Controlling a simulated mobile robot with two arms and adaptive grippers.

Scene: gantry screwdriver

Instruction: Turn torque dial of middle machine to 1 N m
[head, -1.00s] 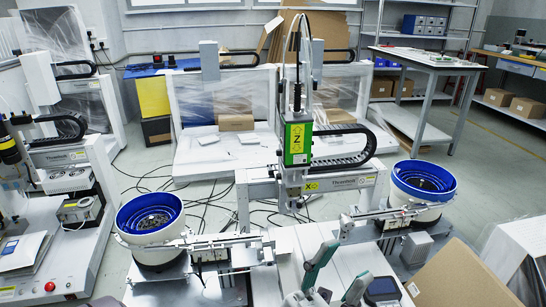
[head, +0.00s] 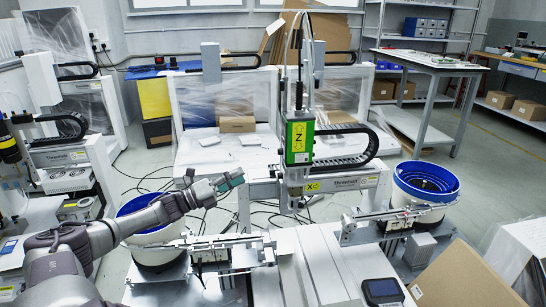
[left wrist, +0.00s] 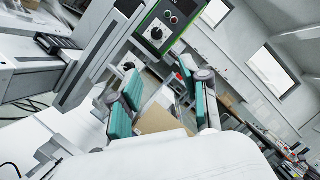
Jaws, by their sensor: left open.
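The middle machine's green head unit (head: 299,142), marked Z, hangs in the centre of the head view. In the left wrist view its panel (left wrist: 165,25) shows a round torque dial (left wrist: 156,33) with a black knob and white markings, too small to read. The dial is hidden in the head view. My left gripper (head: 230,181) is raised to the left of the machine, apart from it. In the left wrist view the left gripper (left wrist: 167,92) is open, its teal fingers spread with nothing held between them; the dial shows above and beyond them. My right gripper is out of view.
A blue feeder bowl (head: 145,215) stands below my left arm, and another blue bowl (head: 426,181) stands right of the machine. Feeder rails (head: 222,243) run near the front. A dark screen (head: 382,290) and a cardboard box (head: 465,278) are at front right.

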